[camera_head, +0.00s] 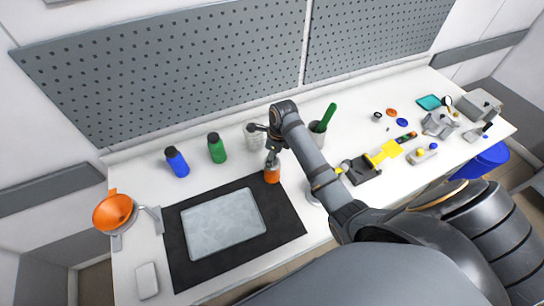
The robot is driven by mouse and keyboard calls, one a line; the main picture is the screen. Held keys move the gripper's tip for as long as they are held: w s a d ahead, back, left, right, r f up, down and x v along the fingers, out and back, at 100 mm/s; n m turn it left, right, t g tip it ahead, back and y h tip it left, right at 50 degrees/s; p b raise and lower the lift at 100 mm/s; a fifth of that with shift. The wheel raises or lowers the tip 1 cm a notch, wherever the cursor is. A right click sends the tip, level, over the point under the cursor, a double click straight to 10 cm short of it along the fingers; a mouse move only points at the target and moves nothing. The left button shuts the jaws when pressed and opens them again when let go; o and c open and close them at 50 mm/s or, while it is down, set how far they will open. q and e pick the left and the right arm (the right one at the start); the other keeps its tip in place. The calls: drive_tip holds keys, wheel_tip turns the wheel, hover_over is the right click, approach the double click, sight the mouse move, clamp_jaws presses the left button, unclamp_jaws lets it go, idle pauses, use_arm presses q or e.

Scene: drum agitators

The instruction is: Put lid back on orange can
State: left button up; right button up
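The orange can (272,176) stands at the back right edge of the black mat (285,215). My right gripper (271,161) points down directly over the can's top and hides it. I cannot tell whether the gripper's fingers are open or shut, whether they touch the can, or whether a lid is between them. No separate black can lid like those on the other cans can be made out for certain; a small dark round piece (377,115) lies on the table at the right. My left gripper is out of view.
A blue can (177,162) and a green can (216,148), both dark-lidded, stand behind the mat. An orange funnel (114,211) is at the left. A dark cup (317,128) with a green item stands behind my arm. Small parts and tools crowd the right side.

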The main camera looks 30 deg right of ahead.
idle(0.4)
drive_tip(key=o, duration=0.9)
drive_tip(key=o, duration=0.4)
drive_tip(key=shift+o, duration=0.2)
drive_tip(key=shift+r, duration=3.5)
